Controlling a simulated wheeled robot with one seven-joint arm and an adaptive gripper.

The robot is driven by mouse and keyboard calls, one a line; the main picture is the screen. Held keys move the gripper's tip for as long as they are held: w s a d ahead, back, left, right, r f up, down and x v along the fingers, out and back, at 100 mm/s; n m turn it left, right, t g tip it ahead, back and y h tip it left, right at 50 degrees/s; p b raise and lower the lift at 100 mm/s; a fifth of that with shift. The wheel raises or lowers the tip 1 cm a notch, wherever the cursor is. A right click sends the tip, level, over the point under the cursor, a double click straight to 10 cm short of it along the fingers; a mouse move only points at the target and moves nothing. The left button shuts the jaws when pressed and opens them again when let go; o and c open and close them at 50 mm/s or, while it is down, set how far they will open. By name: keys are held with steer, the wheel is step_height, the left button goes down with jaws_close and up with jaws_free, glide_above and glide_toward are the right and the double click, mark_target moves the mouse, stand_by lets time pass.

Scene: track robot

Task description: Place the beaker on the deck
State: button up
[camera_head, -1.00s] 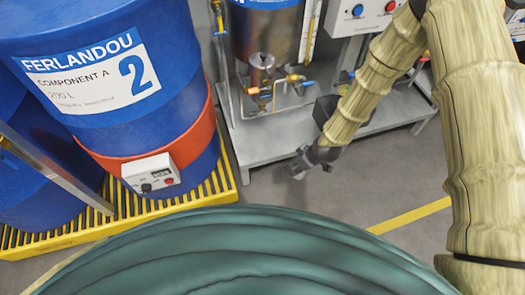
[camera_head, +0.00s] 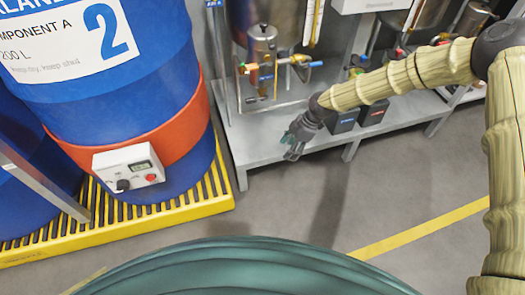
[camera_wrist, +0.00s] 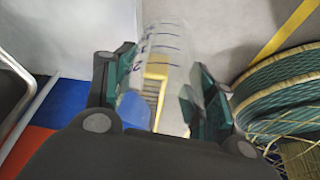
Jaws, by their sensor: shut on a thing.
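A clear beaker with dark graduation marks (camera_wrist: 160,60) shows in the wrist view. My gripper (camera_wrist: 160,95) is shut on it, with a finger on each side of the glass. In the head view my gripper (camera_head: 294,148) is over the front edge of the grey metal deck (camera_head: 268,136), below the pipework. The beaker cannot be made out in the head view. I cannot tell how far the gripper is above the deck.
A blue drum (camera_head: 100,70) with an orange band and heater box (camera_head: 128,168) stands at left on a yellow grated pallet (camera_head: 190,205). Steel vessel pipework (camera_head: 265,70) rises from the deck. Dark boxes (camera_head: 343,122) sit right of my gripper.

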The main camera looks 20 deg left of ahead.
steer(key=shift+w+d+f+n+g+b, duration=0.2)
steer(key=shift+w+f+n+b, duration=0.35)
steer(key=shift+w+b, duration=0.3)
steer(key=shift+w+d+f+n+g+b, duration=0.2)
steer(key=shift+w+f+n+b, duration=0.35)
steer(key=shift+w+b, duration=0.25)
steer(key=w+a+b, duration=0.1)
steer(key=a+b, duration=0.1)
steer(key=a, duration=0.3)
steer(key=w+a+f+b, duration=0.1)
steer(key=w+a, duration=0.1)
steer(key=a, duration=0.3)
steer(key=w+a+b, duration=0.1)
steer(key=a+b, duration=0.1)
steer(key=a, duration=0.3)
steer(key=shift+w+a+f+b, duration=0.1)
steer(key=shift+w+f+b, duration=0.1)
steer(key=shift+b, duration=0.15)
steer(key=shift+f+b, duration=1.1)
steer(key=shift+f, duration=0.65)
steer(key=shift+r+h, duration=0.1)
steer(key=shift+h, duration=0.2)
steer(key=o, duration=1.1)
steer(key=shift+c, duration=0.2)
